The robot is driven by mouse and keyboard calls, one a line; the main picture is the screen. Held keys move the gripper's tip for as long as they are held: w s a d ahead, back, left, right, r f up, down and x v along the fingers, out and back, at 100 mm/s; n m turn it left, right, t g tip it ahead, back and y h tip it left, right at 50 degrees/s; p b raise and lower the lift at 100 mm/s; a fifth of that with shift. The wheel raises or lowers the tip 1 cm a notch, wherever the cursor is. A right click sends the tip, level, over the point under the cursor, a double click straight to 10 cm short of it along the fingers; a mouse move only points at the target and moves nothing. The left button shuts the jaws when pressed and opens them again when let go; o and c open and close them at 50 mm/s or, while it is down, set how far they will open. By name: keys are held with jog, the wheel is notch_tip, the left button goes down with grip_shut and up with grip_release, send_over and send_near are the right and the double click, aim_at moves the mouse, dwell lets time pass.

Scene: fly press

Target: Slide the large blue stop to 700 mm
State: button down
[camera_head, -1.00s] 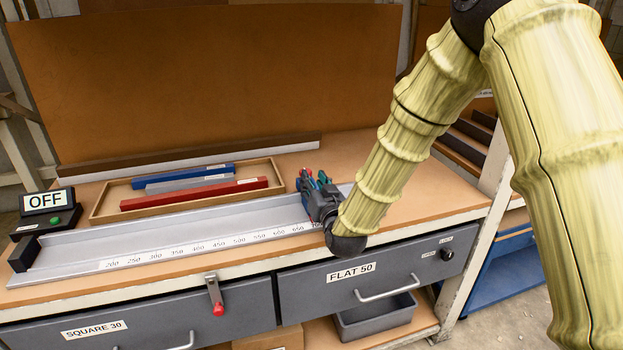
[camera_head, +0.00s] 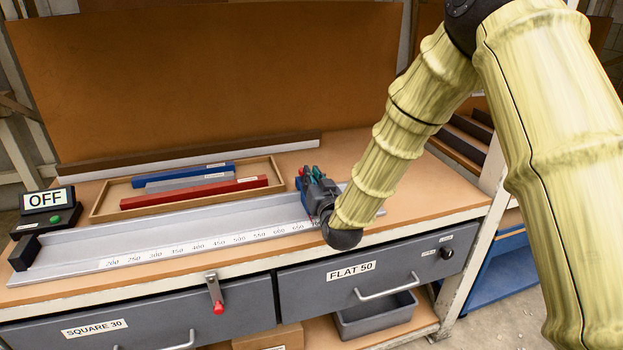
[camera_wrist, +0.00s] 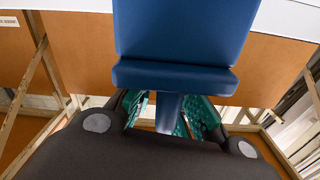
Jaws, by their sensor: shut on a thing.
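The large blue stop (camera_wrist: 185,30) fills the upper middle of the wrist view, with a thick lip and a narrow blue stem below it. My gripper (camera_wrist: 168,115) has its green-padded fingers shut on that stem. In the head view my gripper (camera_head: 312,178) is over the right part of the grey rail (camera_head: 160,225). There it hides most of the stop. The white scale (camera_head: 210,244) runs along the rail's front, with marks from 200 up to about 650 readable. The marks beside my gripper are partly covered, so the stop's exact reading cannot be told.
A wooden tray (camera_head: 98,207) with blue, grey and red bars lies behind the rail. A black end block (camera_head: 24,252) stands at the rail's left end, near the OFF box (camera_head: 46,208). A red-tipped lever (camera_head: 216,295) hangs in front. The bench is clear to the right.

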jog(key=shift+w+d, duration=0.2)
jog(key=shift+d, duration=0.4)
jog(key=c, duration=1.5)
grip_release()
jog(key=shift+a, duration=0.1)
jog(key=v, duration=1.2)
